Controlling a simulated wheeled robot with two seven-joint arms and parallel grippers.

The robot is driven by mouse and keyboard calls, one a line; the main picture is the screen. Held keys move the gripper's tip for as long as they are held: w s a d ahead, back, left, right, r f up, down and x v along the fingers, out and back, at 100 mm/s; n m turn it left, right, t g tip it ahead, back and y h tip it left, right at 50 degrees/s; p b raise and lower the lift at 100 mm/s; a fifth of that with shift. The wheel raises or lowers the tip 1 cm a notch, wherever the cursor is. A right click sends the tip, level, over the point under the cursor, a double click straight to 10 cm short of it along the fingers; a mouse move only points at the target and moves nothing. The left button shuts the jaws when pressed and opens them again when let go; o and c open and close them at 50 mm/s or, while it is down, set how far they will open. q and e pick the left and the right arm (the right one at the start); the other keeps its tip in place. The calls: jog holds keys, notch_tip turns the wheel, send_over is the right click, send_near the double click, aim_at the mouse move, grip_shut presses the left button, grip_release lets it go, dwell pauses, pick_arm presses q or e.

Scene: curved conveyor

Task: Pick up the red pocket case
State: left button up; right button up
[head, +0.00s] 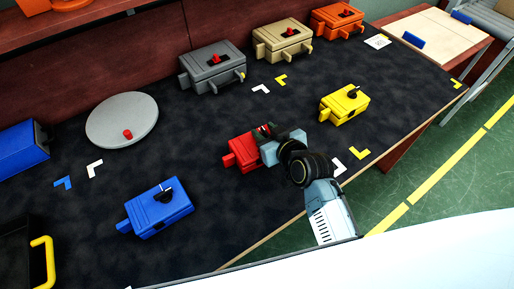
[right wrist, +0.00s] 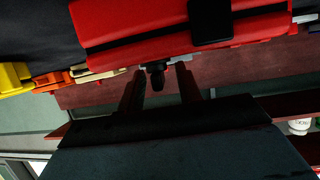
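The red pocket case (head: 240,153) sits on the dark table surface in the middle of the head view. My right gripper (head: 265,138) is over its right part and hides much of it. In the right wrist view the red case (right wrist: 130,22) fills the top, with a black latch-like part on it. A black knob (right wrist: 157,74) sticks out from the case. My right gripper's two fingers (right wrist: 159,88) are apart on either side of the knob, with gaps visible. My left gripper is not in view.
A blue case (head: 158,210) lies front left and a yellow case (head: 345,103) back right. Grey (head: 212,72), tan (head: 284,45) and orange (head: 337,20) cases line the back. A grey disc (head: 121,119) lies left. The table's front edge is close to my right arm.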

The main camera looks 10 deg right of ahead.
grip_shut()
jog(key=shift+r, duration=0.1)
dwell(0.4)
